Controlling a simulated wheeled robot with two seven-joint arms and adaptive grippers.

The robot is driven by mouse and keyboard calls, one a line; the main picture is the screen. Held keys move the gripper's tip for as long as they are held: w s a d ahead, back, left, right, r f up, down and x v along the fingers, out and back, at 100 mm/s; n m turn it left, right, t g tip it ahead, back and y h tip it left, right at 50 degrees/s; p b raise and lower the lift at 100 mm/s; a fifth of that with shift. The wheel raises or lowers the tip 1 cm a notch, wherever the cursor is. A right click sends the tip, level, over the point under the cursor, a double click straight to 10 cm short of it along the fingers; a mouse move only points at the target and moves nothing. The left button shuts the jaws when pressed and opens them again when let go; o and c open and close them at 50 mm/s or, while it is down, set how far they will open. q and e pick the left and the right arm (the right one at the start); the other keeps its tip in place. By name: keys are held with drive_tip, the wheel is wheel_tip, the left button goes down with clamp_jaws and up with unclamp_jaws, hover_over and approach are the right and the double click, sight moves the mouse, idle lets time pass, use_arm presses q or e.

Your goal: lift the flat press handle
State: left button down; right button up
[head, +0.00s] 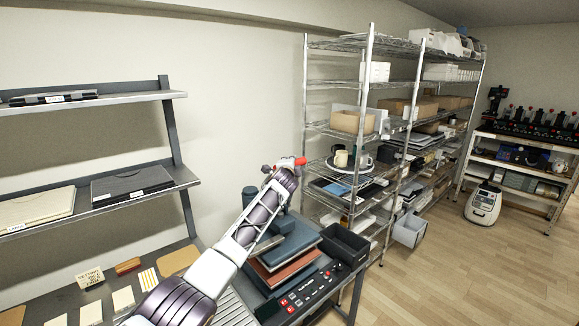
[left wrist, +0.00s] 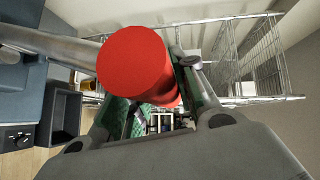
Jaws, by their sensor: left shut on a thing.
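The flat press (head: 291,242) stands on the bench at the lower middle of the head view, with a blue-grey upper plate above a reddish-brown layer. The red handle (head: 300,161) shows above the press, at the tip of my left arm. In the left wrist view the red round end of the handle (left wrist: 135,62) lies between the green-lined fingers, and a grey bar runs in from the left. My left gripper (head: 284,169) is shut on the handle. The arm hides part of the press. My right gripper is not in view.
A control panel (head: 303,294) with red buttons fronts the press. A dark open bin (head: 345,247) sits right of it. Wire shelving (head: 338,83) stands behind to the right. Wall shelves (head: 90,210) and sample cards on the bench are to the left.

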use_arm(q)
drive_tip(key=c, duration=1.1)
unclamp_jaws()
drive_tip(key=shift+s+a, duration=0.1)
drive_tip(key=shift+s, duration=0.15)
drive_tip(key=shift+v, duration=5.75)
